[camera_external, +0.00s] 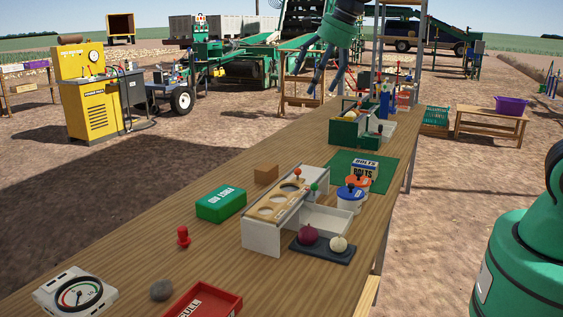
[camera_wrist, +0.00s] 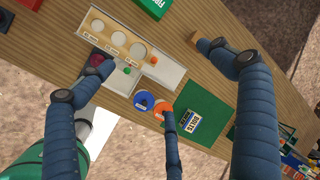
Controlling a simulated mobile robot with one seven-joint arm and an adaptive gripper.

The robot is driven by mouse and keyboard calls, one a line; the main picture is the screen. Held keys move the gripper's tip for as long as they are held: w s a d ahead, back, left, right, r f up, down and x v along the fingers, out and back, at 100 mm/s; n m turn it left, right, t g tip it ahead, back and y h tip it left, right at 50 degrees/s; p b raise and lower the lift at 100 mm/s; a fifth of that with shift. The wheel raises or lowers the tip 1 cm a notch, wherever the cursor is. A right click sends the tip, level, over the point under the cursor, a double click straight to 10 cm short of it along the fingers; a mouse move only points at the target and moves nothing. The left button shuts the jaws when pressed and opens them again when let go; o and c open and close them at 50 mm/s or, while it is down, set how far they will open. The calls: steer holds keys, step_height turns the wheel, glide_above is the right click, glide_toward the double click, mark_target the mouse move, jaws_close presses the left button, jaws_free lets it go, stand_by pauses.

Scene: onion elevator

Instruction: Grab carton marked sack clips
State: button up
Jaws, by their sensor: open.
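A small white and blue carton (camera_external: 364,169) stands on the green mat (camera_external: 343,165) on the long wooden table; its lettering reads BOLTS. It also shows on the mat in the wrist view (camera_wrist: 192,121). I can read no label saying sack clips in either view. A plain brown block (camera_external: 266,173) sits left of the mat. My gripper (camera_external: 314,82) hangs above the far part of the table, its dark fingers spread and empty. In the wrist view my gripper (camera_wrist: 165,78) has its fingers apart above the table, with one fingertip overlapping the orange-lidded tub in the picture.
Orange-lidded (camera_external: 357,181) and blue-lidded (camera_external: 349,198) tubs stand beside the carton. A grading rack (camera_external: 262,235), onion tray (camera_external: 323,246), green first-aid box (camera_external: 221,204) and red tray (camera_external: 210,301) are nearer. Green bins (camera_external: 345,131) and bottles stand farther along.

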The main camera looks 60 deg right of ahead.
steer(key=w+d+f+m, duration=0.8)
steer(key=w+d+f, duration=0.1)
steer(key=w+f, duration=0.3)
steer(key=m+b, duration=0.2)
steer(key=m, duration=0.6)
glide_toward(267, 167)
step_height(267, 167, up, 3)
steer(key=shift+s+d+f, duration=0.1)
steer(key=shift+s+d, duration=0.05)
steer(key=shift+s, duration=0.15)
steer(key=shift+b+x, duration=0.7)
steer(key=shift+x, duration=3.55)
steer(key=shift+s+f, duration=0.1)
steer(key=shift+s, duration=0.1)
steer(key=shift+b+x, duration=1)
steer(key=shift+x, duration=1.6)
steer(key=shift+d, duration=0.1)
